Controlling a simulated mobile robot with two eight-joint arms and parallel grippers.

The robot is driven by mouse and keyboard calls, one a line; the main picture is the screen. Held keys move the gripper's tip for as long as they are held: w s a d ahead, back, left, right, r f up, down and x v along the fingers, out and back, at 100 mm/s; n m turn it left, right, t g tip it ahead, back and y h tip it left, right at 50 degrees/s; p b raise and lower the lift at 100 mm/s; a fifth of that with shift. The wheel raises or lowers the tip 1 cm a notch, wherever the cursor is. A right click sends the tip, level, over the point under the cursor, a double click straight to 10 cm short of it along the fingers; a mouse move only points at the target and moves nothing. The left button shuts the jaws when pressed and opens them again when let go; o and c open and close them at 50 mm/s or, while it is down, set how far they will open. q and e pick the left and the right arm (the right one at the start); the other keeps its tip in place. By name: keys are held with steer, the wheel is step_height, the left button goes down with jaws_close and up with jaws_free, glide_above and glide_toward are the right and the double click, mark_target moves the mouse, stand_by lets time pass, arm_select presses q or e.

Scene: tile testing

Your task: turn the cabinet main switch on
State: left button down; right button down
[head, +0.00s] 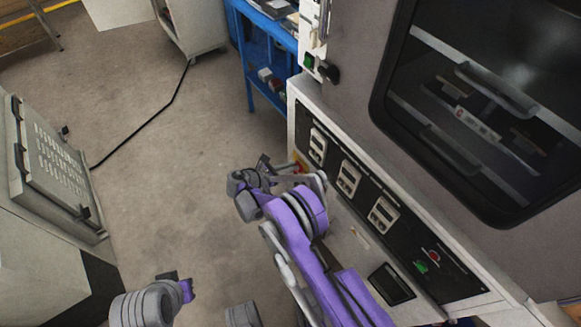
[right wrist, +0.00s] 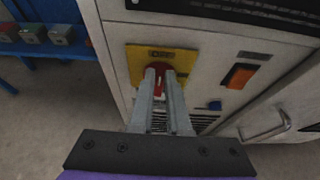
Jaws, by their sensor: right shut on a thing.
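The main switch is a red knob on a yellow plate (right wrist: 185,62) on the light grey cabinet front, in the upper middle of the right wrist view. In the head view the red and yellow of the switch (head: 299,168) show at the cabinet's left edge. My right gripper (right wrist: 160,74) is shut on the red knob, one finger on each side. The fingers hide most of the knob, so its exact angle is hard to tell. A grey and purple part of my left arm shows at the bottom left of the head view; no left fingers can be made out.
A door handle (right wrist: 265,125) is lower right. A blue shelf (head: 262,92) stands behind the cabinet. The floor (head: 180,190) left of the cabinet is mostly clear, with a black cable.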

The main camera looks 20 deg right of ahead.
steer(key=shift+s, duration=0.1)
steer(key=f+m+t+b, duration=0.1)
steer(key=m+t, duration=0.1)
steer(key=m, duration=0.2)
steer(key=s+f+m+t+b, duration=0.1)
steer(key=m+t, duration=0.2)
steer(key=m, duration=0.1)
steer(key=s+d+m+t+b, duration=0.1)
steer(key=m+t+b, duration=0.1)
steer(key=m, duration=0.3)
steer(key=shift+s+f+t+h, duration=0.2)
steer(key=shift+f+t+h, duration=0.1)
steer(key=shift+f, duration=0.1)
stand_by(0.4)
steer(key=shift+m, duration=0.3)
steer(key=c, duration=0.9)
jaws_free()
